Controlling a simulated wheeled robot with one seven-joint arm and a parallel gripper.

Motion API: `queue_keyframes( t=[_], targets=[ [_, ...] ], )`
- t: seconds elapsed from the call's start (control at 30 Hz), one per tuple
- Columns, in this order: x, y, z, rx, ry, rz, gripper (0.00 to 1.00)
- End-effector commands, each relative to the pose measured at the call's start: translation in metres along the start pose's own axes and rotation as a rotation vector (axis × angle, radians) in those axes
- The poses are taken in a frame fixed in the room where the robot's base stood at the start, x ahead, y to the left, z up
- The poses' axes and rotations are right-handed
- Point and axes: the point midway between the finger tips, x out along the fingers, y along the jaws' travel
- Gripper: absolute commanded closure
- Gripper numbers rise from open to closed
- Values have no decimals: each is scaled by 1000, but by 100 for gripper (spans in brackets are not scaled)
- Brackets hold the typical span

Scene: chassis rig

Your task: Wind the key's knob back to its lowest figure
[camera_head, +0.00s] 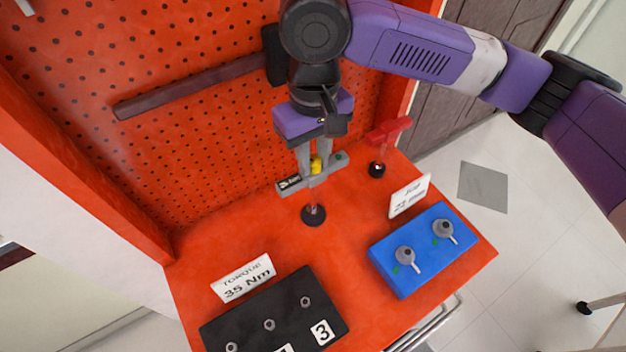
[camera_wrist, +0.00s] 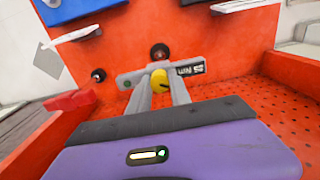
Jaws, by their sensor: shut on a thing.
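The key is a grey bar (camera_head: 292,184) with a white-and-black "Nm" label near its left end in the head view. It lies level above a black round base (camera_head: 313,215) on the orange bench, with a short reddish stem between them. Its yellow knob (camera_head: 316,166) is at the bar's middle. My gripper (camera_head: 317,163) comes down from above and is shut on the knob. In the wrist view the fingertips (camera_wrist: 160,82) close about the yellow knob (camera_wrist: 160,77), and the bar (camera_wrist: 190,70) runs across behind them. The figure on the label is too small to read.
A red T-handle (camera_head: 388,131) stands on its own black base at right. A blue block (camera_head: 420,262) with two grey pieces and a black block (camera_head: 275,318) with several sockets stand in front. A card (camera_head: 244,278) reads "TORQUE 35 Nm". An orange pegboard (camera_head: 150,150) rises behind.

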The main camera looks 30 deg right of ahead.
Motion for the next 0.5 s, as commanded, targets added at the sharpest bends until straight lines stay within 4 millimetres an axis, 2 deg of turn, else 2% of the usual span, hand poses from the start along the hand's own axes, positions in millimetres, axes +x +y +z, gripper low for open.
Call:
queue_keyframes(
  t=[0.27,0.5],
  targets=[
    [0,0,0,-22,0,0,99],
    [-1,-1,0,-273,0,-2,99]
  ],
)
